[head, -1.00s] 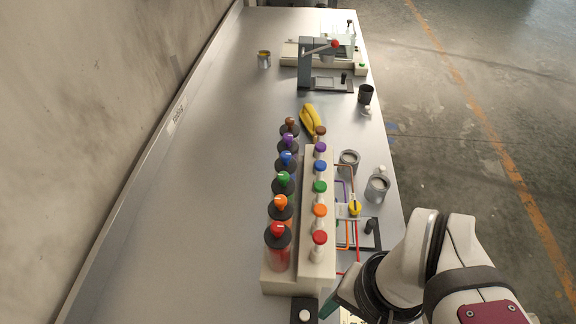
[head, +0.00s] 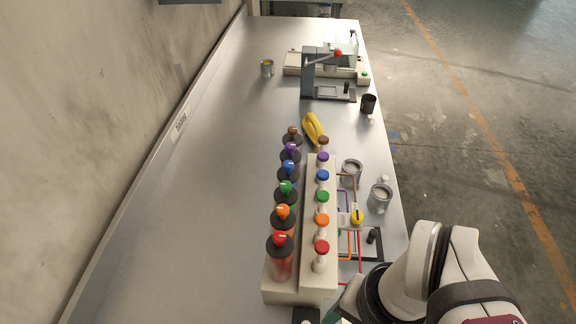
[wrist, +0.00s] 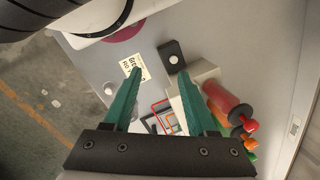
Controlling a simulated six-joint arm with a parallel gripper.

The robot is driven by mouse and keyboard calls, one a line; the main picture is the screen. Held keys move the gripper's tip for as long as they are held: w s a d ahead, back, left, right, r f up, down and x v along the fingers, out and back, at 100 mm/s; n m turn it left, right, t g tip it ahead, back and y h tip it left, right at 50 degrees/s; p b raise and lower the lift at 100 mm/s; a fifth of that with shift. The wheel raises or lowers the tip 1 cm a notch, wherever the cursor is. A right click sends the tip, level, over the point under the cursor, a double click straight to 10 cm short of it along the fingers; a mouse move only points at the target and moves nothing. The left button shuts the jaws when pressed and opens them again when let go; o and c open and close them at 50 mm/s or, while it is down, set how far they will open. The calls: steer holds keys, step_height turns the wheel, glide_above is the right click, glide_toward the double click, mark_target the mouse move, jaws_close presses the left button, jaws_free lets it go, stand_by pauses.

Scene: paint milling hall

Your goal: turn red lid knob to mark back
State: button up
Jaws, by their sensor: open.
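The red lid knob (head: 280,239) sits on the dark lid of the red canister (head: 280,266), nearest in a row of canisters with coloured knobs. A small pale line shows on the knob, but its exact direction is too small to tell. In the wrist view the red knob (wrist: 250,125) and red canister (wrist: 224,102) lie to the right of my gripper. My gripper (wrist: 160,74) has two green fingers, apart and empty, not touching the knob. In the head view it is mostly cut off at the bottom edge, right of the canister block.
A pale block (head: 318,285) with several coloured push buttons stands right of the canisters. Beyond are a banana (head: 313,128), grey cups (head: 380,197) and a press (head: 325,75). A black box with a white button (wrist: 173,57) lies near my fingers. The bench left of the canisters is clear.

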steer(key=w+a+r+m+h, duration=0.1)
steer(key=w+a+r+m, duration=0.3)
steer(key=w+r+m, duration=0.5)
steer(key=m, duration=0.6)
glide_toward(279, 236)
steer(key=shift+h, duration=0.4)
steer(key=f, duration=0.9)
steer(key=shift+a, duration=0.35)
steer(key=shift+r, duration=0.1)
jaws_close()
